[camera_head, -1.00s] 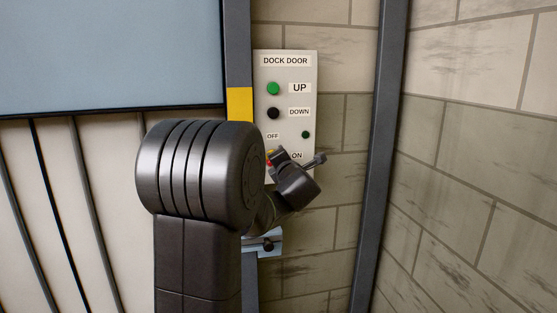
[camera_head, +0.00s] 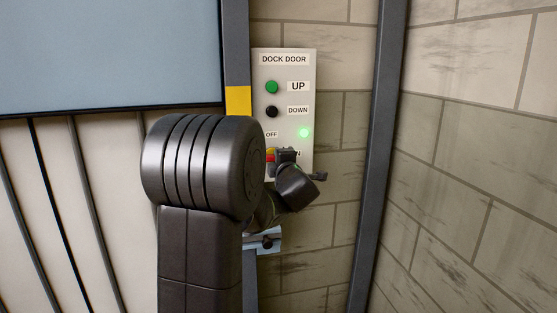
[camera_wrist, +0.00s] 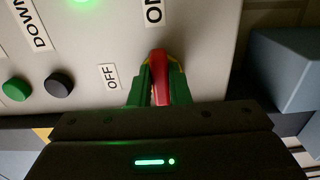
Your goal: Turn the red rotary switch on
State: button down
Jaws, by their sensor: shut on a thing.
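The red rotary switch (camera_wrist: 159,75) is at the lower part of the DOCK DOOR panel (camera_head: 290,70). In the wrist view its red handle sits between the green fingers of my gripper (camera_wrist: 156,88), which is shut on it. The handle points toward the ON label (camera_wrist: 153,12), and the OFF label (camera_wrist: 108,77) is to its left. In the head view a bit of the red switch (camera_head: 271,156) shows beside my gripper (camera_head: 280,156), which hides the rest. The indicator lamp (camera_head: 304,133) is lit bright green.
A green UP button (camera_head: 271,87) and a black DOWN button (camera_head: 271,112) are above the switch. A grey-blue box (camera_wrist: 285,70) is at the right in the wrist view. A dark vertical post (camera_head: 376,150) stands right of the panel.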

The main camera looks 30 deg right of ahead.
dwell(0.3)
jog(key=c, duration=1.4)
grip_release()
jog(key=shift+o, duration=0.2)
jog(key=v, duration=1.3)
jog(key=shift+s, duration=0.4)
jog(key=shift+f, duration=0.1)
jog(key=x, duration=1.4)
